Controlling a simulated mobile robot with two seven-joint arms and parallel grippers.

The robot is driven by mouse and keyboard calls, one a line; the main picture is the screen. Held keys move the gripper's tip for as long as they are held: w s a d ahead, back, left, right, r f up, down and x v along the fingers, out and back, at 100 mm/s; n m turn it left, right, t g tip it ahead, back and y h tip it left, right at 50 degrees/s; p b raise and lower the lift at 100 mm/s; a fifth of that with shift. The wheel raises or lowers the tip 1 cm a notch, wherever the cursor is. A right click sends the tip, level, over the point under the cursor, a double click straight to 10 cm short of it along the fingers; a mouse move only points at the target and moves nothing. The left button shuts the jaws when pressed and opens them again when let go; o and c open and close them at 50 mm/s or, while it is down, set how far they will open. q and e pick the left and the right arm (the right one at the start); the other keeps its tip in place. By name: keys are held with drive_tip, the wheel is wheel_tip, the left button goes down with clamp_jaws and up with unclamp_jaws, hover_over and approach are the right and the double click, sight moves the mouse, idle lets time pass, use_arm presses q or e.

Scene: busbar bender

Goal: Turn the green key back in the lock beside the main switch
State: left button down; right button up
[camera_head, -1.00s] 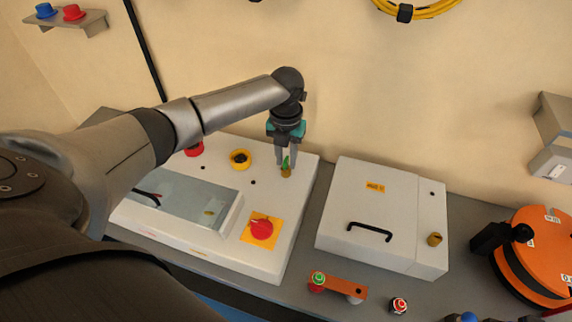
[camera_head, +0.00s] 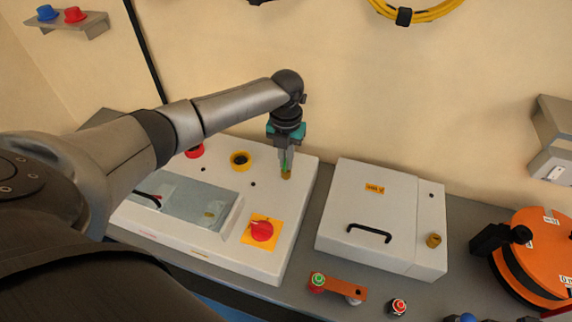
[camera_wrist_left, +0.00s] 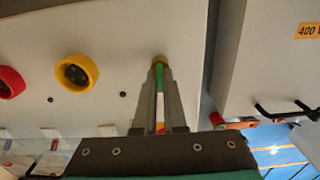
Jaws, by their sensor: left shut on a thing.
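The green key (camera_wrist_left: 159,76) stands in a brass lock (camera_head: 286,175) near the back right corner of the white machine panel. My left gripper (camera_head: 285,167) points down over the lock and is shut on the key, with a finger on each side of it. The key is mostly hidden between the fingers in the head view. The left wrist view shows the fingers meeting at the key, with the lock (camera_wrist_left: 159,59) just beyond the tips. The main switch, a red knob (camera_head: 262,231) on a yellow plate, is in front of the lock. My right gripper is not in view.
A yellow ring (camera_head: 240,160) and a red button (camera_head: 194,151) sit left of the gripper. A white box (camera_head: 341,210) with a black handle stands to the right, across a narrow gap. An orange reel (camera_head: 537,255) is at the far right.

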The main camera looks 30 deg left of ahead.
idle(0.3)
use_arm(q)
drive_tip(key=n+p, duration=0.3)
drive_tip(key=shift+r, duration=0.2)
drive_tip(key=shift+f+n+p, duration=0.1)
drive_tip(key=shift+n+p, duration=0.4)
drive_tip(key=shift+n, duration=0.7)
drive_tip(key=shift+f, duration=0.1)
drive_tip(key=shift+n, duration=0.3)
